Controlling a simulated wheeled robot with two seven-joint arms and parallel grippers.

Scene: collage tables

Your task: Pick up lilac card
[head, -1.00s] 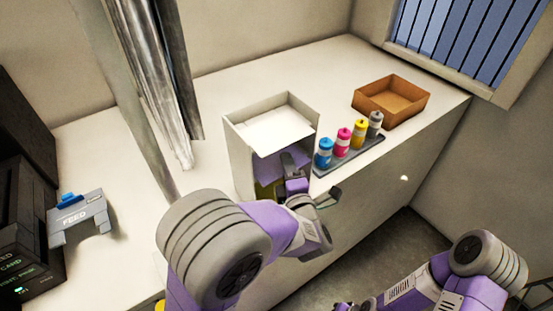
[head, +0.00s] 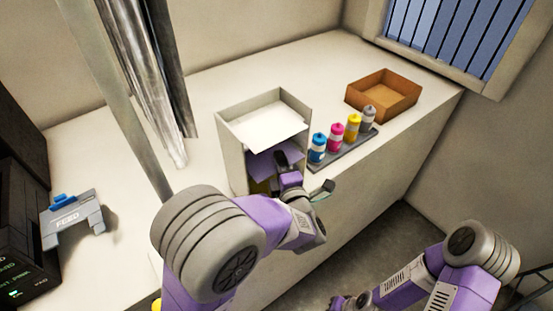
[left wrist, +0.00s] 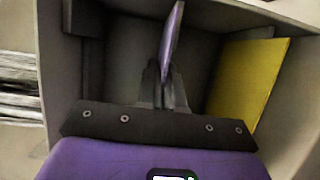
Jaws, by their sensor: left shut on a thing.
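The lilac card (head: 262,163) shows in the head view in the front opening of a white shelf box (head: 234,155), just below its white upper sheet. My left gripper (head: 283,163) is at that opening, shut on the card. In the left wrist view the lilac card (left wrist: 172,38) stands nearly edge-on between the closed fingers (left wrist: 163,88). A yellow card (left wrist: 248,80) leans inside the box to the right, apart from the fingers. My right gripper (head: 342,301) is at the bottom edge of the head view, cut off, its jaws unclear.
Blue, magenta, yellow and grey bottles (head: 335,141) stand on a dark tray right of the box. An open brown box (head: 383,95) is behind them. A grey FEED stand (head: 72,220) sits by a black machine (head: 22,240) at left. The white counter (head: 215,95) is clear behind.

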